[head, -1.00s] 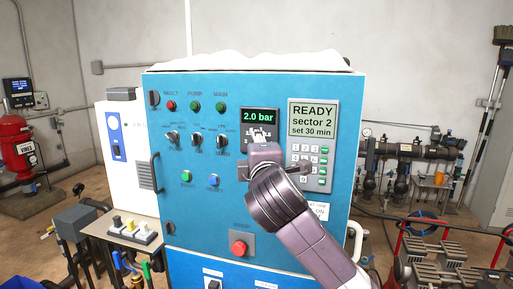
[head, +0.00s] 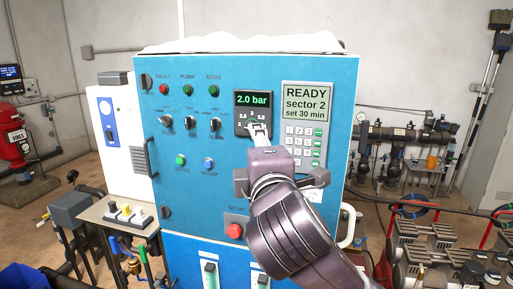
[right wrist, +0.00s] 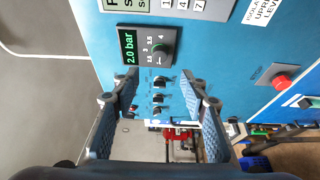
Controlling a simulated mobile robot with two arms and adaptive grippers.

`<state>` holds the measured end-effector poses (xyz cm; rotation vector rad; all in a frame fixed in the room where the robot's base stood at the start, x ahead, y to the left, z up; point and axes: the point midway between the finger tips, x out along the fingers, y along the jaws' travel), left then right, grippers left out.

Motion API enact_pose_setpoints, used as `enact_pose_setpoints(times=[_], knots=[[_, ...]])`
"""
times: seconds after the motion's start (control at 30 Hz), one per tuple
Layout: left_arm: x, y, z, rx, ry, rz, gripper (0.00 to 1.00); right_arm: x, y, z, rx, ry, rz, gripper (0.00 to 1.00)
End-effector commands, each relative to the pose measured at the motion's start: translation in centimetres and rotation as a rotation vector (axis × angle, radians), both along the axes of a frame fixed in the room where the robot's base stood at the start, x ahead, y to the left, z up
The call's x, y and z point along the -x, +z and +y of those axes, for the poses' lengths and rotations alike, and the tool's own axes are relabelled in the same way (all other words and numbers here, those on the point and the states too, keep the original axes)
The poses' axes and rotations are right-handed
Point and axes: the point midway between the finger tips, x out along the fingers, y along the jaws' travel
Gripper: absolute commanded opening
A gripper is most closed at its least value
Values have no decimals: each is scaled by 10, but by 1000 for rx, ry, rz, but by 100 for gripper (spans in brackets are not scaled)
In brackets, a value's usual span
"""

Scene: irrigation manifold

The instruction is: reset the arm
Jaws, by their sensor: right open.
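My right gripper (head: 258,132) is in front of the blue control cabinet (head: 190,125), just below the pressure display (head: 260,99), which reads "2.0 bar". In the right wrist view my right gripper (right wrist: 162,86) is open, with nothing between its two fingers. The dark pressure knob (right wrist: 161,54) shows clear beyond the fingertips, apart from them. In the head view the gripper hides part of the knob's scale. My left gripper is in neither view.
A keypad panel (head: 306,133) reads "READY sector 2 set 30 min". Selector switches (head: 190,123), a green button (head: 181,160), a blue button (head: 208,163) and a red stop button (head: 234,231) are on the cabinet. A side handle (head: 349,226) sticks out at its right.

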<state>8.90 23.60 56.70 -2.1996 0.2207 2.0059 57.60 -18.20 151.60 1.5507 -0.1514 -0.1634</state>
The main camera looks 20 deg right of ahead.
Motion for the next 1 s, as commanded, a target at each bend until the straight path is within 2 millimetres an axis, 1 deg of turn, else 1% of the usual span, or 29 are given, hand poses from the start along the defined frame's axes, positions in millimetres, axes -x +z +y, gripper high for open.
enact_pose_setpoints(times=[0.1,0.5,0.57,0.6,0.67,0.77,0.8,0.87,0.9,0.97,1.0], knots=[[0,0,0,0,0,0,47,5,0,1,0,0,-1,40],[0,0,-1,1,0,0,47,4,-1,1,-1,0,1,40],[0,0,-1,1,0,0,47,4,-6,1,-10,3,11,40],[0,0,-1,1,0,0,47,3,-14,1,-23,5,24,40],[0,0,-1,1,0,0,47,1,-33,1,-62,12,57,40],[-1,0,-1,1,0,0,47,0,-83,2,-167,23,143,40],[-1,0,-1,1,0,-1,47,1,-108,2,-221,23,186,40],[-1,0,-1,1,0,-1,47,5,-147,2,-309,17,253,40],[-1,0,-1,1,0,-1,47,10,-173,2,-368,10,296,40],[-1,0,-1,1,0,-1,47,20,-210,2,-457,-8,359,40],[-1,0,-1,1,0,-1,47,28,-234,1,-514,-25,401,40]])
